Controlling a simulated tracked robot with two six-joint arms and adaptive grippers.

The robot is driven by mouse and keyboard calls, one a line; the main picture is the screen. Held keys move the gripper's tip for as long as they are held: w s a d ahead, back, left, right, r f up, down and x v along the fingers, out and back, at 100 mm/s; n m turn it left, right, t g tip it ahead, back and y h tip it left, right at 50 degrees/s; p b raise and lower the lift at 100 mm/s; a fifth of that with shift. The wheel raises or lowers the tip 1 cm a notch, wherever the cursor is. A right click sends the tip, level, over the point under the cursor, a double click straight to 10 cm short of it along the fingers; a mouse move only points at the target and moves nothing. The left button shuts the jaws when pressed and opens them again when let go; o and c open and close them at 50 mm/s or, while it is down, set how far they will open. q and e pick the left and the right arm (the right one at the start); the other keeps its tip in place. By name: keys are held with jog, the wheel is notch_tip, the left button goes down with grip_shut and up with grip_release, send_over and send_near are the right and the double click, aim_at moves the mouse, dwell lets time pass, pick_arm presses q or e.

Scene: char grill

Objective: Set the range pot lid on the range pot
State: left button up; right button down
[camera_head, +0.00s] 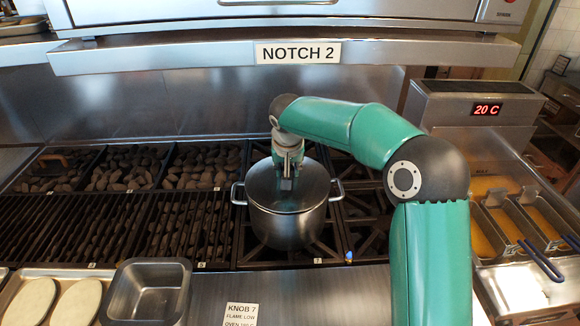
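The range pot (287,230) is a steel pot with two side handles, standing on the range grate in the middle of the view. The round steel range pot lid (261,188) lies over the pot's mouth and looks level. Any small gap under its rim is too fine to tell. My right gripper (286,183) points down at the middle of the lid, at its knob. The fingers are small and partly hidden, so I cannot tell whether they are closed on the knob. My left gripper is out of view.
A charcoal grill (120,225) lies left of the pot. A steel pan (150,293) and a tray of pale flat pieces (55,300) stand in front. A fryer with baskets (510,220) is at right. A shelf edge marked NOTCH 2 (298,52) overhangs behind.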

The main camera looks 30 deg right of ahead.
jog(key=shift+f+b, duration=0.25)
jog(key=shift+b, duration=0.05)
jog(key=c, duration=0.7)
grip_release()
jog(key=shift+c, duration=0.2)
jog(key=v, duration=1.2)
